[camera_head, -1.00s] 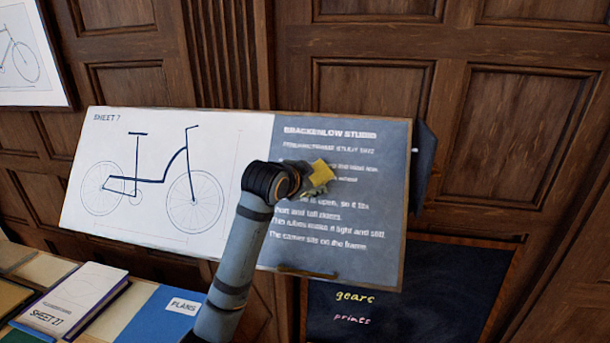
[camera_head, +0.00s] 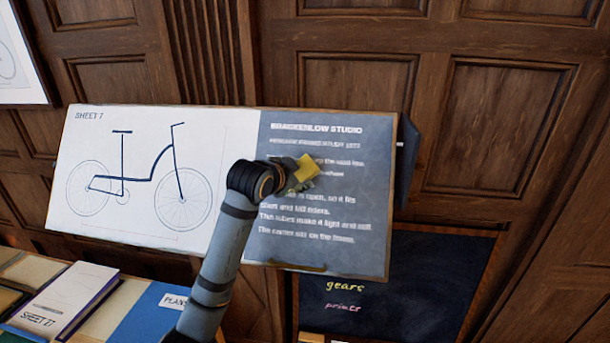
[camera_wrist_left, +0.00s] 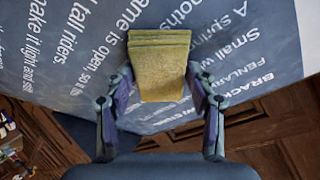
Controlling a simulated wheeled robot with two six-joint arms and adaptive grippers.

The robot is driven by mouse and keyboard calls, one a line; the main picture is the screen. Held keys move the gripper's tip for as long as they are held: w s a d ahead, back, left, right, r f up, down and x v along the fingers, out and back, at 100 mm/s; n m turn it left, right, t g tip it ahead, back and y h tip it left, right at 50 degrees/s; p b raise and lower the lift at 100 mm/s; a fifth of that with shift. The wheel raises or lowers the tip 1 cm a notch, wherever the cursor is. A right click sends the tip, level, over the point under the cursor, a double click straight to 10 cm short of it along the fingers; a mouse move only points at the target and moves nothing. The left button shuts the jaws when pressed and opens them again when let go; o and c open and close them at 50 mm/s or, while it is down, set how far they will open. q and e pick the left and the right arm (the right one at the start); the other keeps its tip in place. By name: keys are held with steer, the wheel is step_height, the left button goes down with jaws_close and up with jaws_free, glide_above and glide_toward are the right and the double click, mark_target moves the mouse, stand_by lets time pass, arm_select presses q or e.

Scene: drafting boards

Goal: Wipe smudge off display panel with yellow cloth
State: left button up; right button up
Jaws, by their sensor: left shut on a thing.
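The display panel (camera_head: 330,225) is a tilted board. Its left half is a white sheet with a bicycle drawing, its right half dark with white text. My left gripper (camera_head: 290,178) is in front of the dark half and shut on the yellow cloth (camera_head: 307,167). In the left wrist view the folded cloth (camera_wrist_left: 160,62) sits between the two fingers, over the panel text (camera_wrist_left: 100,50). I cannot tell whether it touches the surface. No smudge can be made out; the cloth and gripper cover part of the text. My right gripper is not in view.
A table with a book marked SHEET 27 (camera_head: 68,300) and a blue PLANS folder (camera_head: 145,312) is at the lower left. A chalkboard (camera_head: 400,280) hangs below the panel. A framed drawing (camera_head: 20,60) is at the upper left. Wood panelling (camera_head: 500,130) stands behind.

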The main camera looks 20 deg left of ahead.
arm_select(q)
steer(key=shift+s+a+f, duration=0.1)
steer(key=shift+s+a, duration=0.05)
steer(key=shift+a, duration=0.4)
steer(key=shift+s+a, duration=0.1)
steer(key=shift+a, duration=0.45)
steer(key=shift+s+a, duration=0.2)
steer(key=shift+a, duration=0.6)
steer(key=shift+s+a+b, duration=0.2)
steer(key=shift+a+b, duration=0.4)
steer(key=shift+a, duration=0.35)
steer(key=shift+s+a, duration=0.2)
steer(key=shift+a, duration=0.5)
steer(key=shift+s+a+f+b, duration=0.15)
steer(key=shift+s+a+b, duration=0.05)
steer(key=shift+a+b, duration=0.85)
steer(key=shift+s+a, duration=0.1)
steer(key=shift+a, duration=0.2)
steer(key=shift+s+a+r, duration=0.1)
steer(key=shift+a+r, duration=0.1)
steer(key=shift+a, duration=0.1)
steer(key=shift+d, duration=0.1)
